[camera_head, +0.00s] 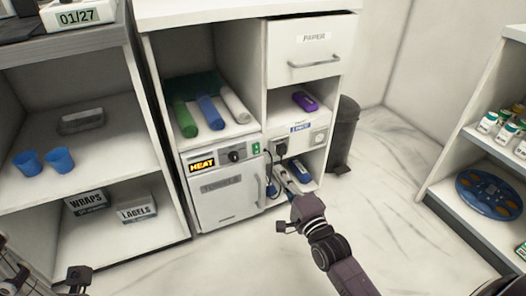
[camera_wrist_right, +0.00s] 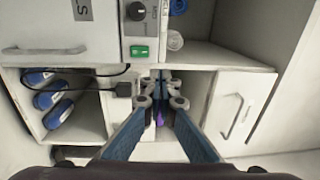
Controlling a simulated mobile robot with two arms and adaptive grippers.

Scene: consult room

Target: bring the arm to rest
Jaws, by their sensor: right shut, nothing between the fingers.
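My right arm (camera_head: 340,262) comes in from the lower right in the head view. Its right gripper (camera_head: 283,181) is in front of the lower right compartment of the white cabinet, by the socket panel. In the wrist view the two fingers of the right gripper (camera_wrist_right: 160,86) come together, shut with nothing between them. I cannot tell whether the fingertips touch anything in the compartment. Part of my left gripper (camera_head: 14,268) shows at the lower left edge of the head view, cut off by the frame, so its jaws cannot be read.
The cabinet (camera_head: 253,24) holds rolled towels, a HEAT unit (camera_head: 217,158) and a purple device (camera_head: 305,101). Blue devices (camera_wrist_right: 50,95) and a black cable lie close to the right gripper. A dark bin (camera_head: 345,135) stands right of the cabinet. The marble floor (camera_head: 395,215) is clear.

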